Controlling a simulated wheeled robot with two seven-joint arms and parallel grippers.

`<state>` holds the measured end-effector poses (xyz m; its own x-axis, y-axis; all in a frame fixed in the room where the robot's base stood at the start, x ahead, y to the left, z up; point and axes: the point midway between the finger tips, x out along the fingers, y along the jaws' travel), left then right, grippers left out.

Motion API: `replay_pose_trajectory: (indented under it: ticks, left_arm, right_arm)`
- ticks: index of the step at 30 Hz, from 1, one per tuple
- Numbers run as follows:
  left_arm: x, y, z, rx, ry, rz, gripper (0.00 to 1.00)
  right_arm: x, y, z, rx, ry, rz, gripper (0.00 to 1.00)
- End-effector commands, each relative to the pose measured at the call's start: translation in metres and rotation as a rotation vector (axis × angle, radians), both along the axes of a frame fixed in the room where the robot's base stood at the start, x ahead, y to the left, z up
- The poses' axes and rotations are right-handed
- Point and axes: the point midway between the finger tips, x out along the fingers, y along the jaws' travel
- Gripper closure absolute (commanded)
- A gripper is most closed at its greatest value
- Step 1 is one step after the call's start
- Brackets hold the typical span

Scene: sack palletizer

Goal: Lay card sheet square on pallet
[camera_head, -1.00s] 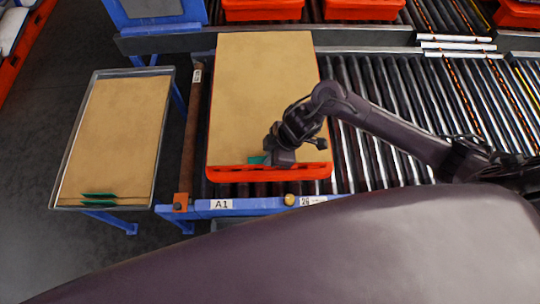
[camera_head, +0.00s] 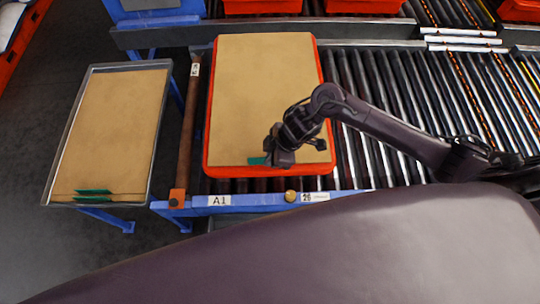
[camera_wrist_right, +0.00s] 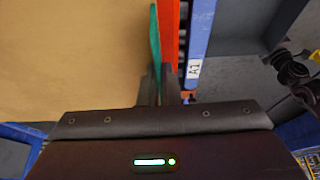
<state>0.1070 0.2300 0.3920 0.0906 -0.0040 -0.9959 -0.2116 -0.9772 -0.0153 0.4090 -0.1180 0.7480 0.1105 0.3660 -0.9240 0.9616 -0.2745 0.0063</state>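The tan card sheet (camera_head: 262,90) lies over the orange pallet (camera_head: 207,160) on the roller conveyor. An orange rim shows along its left, right and near sides. My right gripper (camera_head: 276,158) is at the sheet's near edge, on its green tab (camera_head: 257,161). In the right wrist view the fingers (camera_wrist_right: 160,85) are close together on the green tab (camera_wrist_right: 155,40), with the tan sheet at left and the orange pallet edge at right. My left gripper is not in view.
A metal-rimmed stand (camera_head: 163,110) at left holds more tan sheets with green tabs. A brown post (camera_head: 188,125) and the blue A1 rail (camera_head: 240,201) border the pallet. Orange crates (camera_head: 262,6) stand behind. Bare rollers (camera_head: 400,100) lie to the right.

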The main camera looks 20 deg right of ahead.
Motion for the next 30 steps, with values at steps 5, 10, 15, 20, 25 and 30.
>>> replay_pose_trajectory:
  ticks: [5,10,15,20,25,30]
  left_arm:
    - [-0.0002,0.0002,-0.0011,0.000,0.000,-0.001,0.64]
    - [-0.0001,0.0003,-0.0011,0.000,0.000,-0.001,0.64]
    - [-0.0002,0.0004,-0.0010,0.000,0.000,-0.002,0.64]
    - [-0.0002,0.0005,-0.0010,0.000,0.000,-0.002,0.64]
    - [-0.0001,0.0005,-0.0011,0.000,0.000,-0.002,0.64]
    - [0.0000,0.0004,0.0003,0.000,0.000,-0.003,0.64]
  right_arm:
    - [0.0001,0.0001,-0.0049,0.001,-0.001,0.000,1.00]
    - [0.0001,0.0000,-0.0061,0.001,-0.002,0.001,1.00]
    - [0.0001,0.0000,-0.0061,0.001,-0.002,0.001,0.89]
    - [0.0000,-0.0001,-0.0061,0.001,-0.001,0.000,0.71]
    - [-0.0001,-0.0001,-0.0062,0.001,0.000,0.000,0.71]
    - [-0.0007,-0.0029,0.0007,0.000,-0.001,0.000,0.71]
